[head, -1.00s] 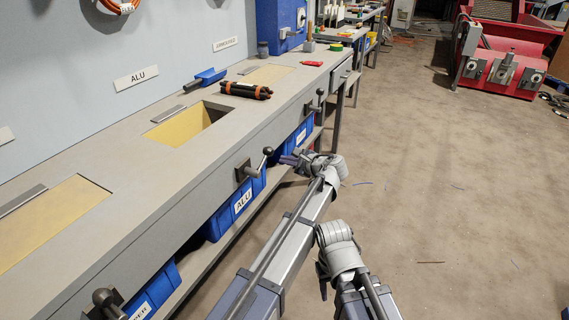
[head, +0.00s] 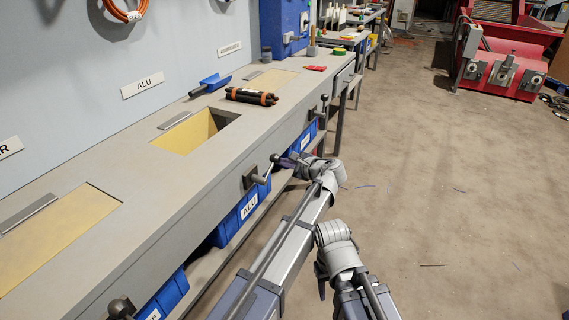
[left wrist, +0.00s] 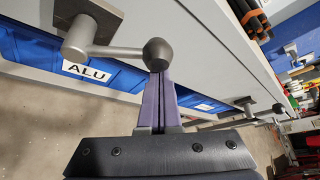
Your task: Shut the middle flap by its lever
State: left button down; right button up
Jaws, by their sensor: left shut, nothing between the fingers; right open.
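The middle flap (head: 180,136) is a yellow panel in the bench top; it slopes down inside its opening, with a dark gap at its right end. Its lever (head: 258,177) sticks out of the bench front above the ALU bin and ends in a dark ball knob (left wrist: 158,53). My left gripper (head: 285,162) is shut and empty. In the left wrist view its purple fingertips (left wrist: 160,78) are right at the knob; I cannot tell whether they touch. My right gripper (head: 321,288) hangs open and empty over the floor, away from the bench.
A near lever (head: 121,307) and a far lever (head: 323,98) also stick out of the bench front. Blue bins (head: 226,230) stand below. The floor at right is mostly clear.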

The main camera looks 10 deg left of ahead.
aim_at(274, 159)
pick_arm(q)
jog(key=shift+s+r+n, duration=0.15)
jog(key=shift+r+n, duration=0.15)
jog(key=shift+r, duration=0.05)
jog(key=s+r+n+t, duration=0.1)
jog(key=n, duration=0.1)
jog(key=s+a+r+n+t+b, duration=0.1)
jog(key=s+r+n+t, duration=0.1)
jog(key=shift+r+y+b, duration=0.1)
jog(key=shift+y+b, duration=0.2)
jog(key=shift+s+a+r+t, duration=0.15)
jog(key=shift+s+r+t, duration=0.1)
jog(key=shift+t, duration=0.15)
jog(key=shift+s+a+r+n, duration=0.1)
jog(key=shift+s+r+n, duration=0.1)
jog(key=shift+r+n, duration=0.15)
jog(key=shift+s+a+r+p, duration=0.15)
jog(key=shift+s+r+p, duration=0.05)
jog(key=shift+s+p, duration=0.2)
jog(key=shift+s+a+r, duration=0.2)
jog(key=shift+s+a, duration=0.05)
jog(key=shift+s, duration=0.5)
pick_arm(e)
jog(key=shift+s+a+f, duration=0.15)
jog(key=shift+s+a, duration=0.15)
jog(key=shift+s, duration=0.5)
